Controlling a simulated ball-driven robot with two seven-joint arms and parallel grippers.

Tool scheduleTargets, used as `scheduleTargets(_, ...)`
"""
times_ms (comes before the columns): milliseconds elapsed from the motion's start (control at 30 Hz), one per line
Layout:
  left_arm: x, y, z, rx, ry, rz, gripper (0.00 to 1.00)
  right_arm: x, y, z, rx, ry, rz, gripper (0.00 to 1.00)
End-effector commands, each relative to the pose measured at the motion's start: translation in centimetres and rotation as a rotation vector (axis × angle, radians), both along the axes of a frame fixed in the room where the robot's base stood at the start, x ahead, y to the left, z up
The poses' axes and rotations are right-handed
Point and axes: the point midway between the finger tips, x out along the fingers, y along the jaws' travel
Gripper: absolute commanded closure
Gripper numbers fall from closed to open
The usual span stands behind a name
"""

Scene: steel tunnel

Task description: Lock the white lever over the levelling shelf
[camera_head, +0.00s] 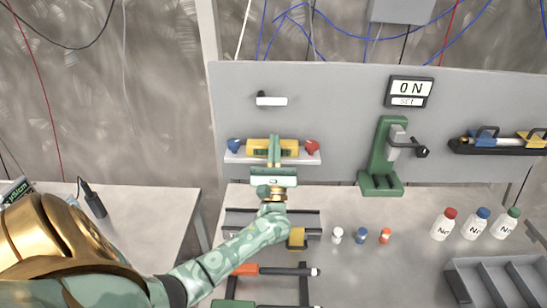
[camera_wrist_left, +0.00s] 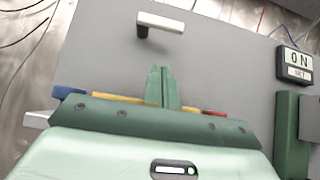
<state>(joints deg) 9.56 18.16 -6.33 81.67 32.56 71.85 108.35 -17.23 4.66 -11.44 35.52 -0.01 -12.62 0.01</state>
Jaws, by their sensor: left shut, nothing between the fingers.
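The white lever (camera_head: 271,101) is on the grey upright panel above the levelling shelf and points roughly level to the right from a dark pivot. It also shows near the top of the left wrist view (camera_wrist_left: 160,22). The white levelling shelf (camera_head: 238,158) carries a yellow level (camera_head: 259,146) between a blue knob (camera_head: 234,145) and a red knob (camera_head: 312,147). My left gripper (camera_head: 274,140) is shut and empty, in front of the shelf and below the lever, hiding part of the level. Its fingertips (camera_wrist_left: 163,70) point up, apart from the lever. My right gripper is not seen.
A green press-like stand (camera_head: 381,160) and an ON sign (camera_head: 409,92) are to the right. Small coloured-cap vials (camera_head: 361,235), white bottles (camera_head: 476,223) and a grey divided tray (camera_head: 500,275) sit on the table. The panel around the lever is clear.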

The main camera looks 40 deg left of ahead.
Motion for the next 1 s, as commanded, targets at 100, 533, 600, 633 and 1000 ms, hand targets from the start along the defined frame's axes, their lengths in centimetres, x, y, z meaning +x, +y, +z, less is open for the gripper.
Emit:
scheduleTargets(100, 1.4, 1.2, 2.1, 0.0, -0.003, 0.002, 1.0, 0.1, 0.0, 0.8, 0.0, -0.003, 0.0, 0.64)
scheduleTargets(533, 1.7, 1.5, 6.2, -0.001, 0.0, 0.001, 1.0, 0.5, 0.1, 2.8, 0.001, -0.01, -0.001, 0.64)
scheduleTargets(600, 1.7, 1.5, 6.2, -0.001, 0.001, 0.0, 1.0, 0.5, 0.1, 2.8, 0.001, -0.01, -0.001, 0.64)
scheduleTargets(633, 1.7, 1.5, 6.2, -0.001, 0.001, 0.0, 1.0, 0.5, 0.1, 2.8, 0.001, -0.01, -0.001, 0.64)
scheduleTargets(1000, 1.8, 1.4, 6.2, -0.011, -0.008, 0.001, 1.0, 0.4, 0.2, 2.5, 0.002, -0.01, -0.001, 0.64)
